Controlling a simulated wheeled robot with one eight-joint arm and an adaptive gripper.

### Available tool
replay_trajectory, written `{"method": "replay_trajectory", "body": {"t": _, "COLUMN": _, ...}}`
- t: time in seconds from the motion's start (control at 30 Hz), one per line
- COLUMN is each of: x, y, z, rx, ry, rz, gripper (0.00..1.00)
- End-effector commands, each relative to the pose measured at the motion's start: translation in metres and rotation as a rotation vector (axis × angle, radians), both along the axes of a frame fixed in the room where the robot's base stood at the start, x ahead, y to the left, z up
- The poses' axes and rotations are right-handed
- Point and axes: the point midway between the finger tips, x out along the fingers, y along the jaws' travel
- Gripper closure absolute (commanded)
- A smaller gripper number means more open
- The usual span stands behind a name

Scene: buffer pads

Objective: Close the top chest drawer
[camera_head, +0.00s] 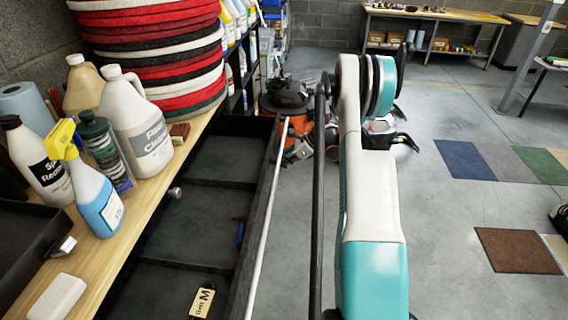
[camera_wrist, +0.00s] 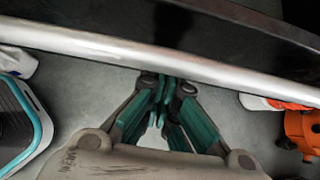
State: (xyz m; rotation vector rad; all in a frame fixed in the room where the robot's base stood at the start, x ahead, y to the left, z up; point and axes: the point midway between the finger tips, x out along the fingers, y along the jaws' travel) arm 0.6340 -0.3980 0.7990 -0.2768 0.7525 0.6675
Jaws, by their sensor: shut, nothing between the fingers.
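The top chest drawer (camera_head: 205,215) is pulled out below the wooden top in the head view. Its dark, divided inside is visible. A pale metal rail (camera_head: 266,225) runs along its outer front edge. In the wrist view the same rail (camera_wrist: 130,52) crosses above my gripper (camera_wrist: 160,82), with the dark drawer front beyond it. My gripper's green fingers are closed together with nothing between them. The fingertips are right at the rail's near edge; I cannot tell whether they touch it. In the head view my arm stands outside the drawer, to its right, and the fingers cannot be made out.
Bottles such as a white jug (camera_head: 138,125) and a spray bottle (camera_head: 95,195) stand on the wooden top (camera_head: 150,198). A tagged item (camera_head: 202,302) lies in the drawer. An orange machine (camera_wrist: 300,130) is at the wrist view's right. Open floor (camera_head: 440,210) lies to the right.

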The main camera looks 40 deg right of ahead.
Motion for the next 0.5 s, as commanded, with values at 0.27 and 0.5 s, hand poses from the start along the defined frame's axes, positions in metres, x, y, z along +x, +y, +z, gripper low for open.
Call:
{"method": "replay_trajectory", "body": {"t": 0.27, "x": 0.045, "y": 0.04, "z": 0.0, "rx": 0.001, "ry": -0.002, "rz": 0.008, "gripper": 1.0}}
{"method": "replay_trajectory", "body": {"t": 0.5, "x": 0.096, "y": 0.083, "z": 0.0, "rx": 0.001, "ry": -0.003, "rz": 0.008, "gripper": 1.0}}
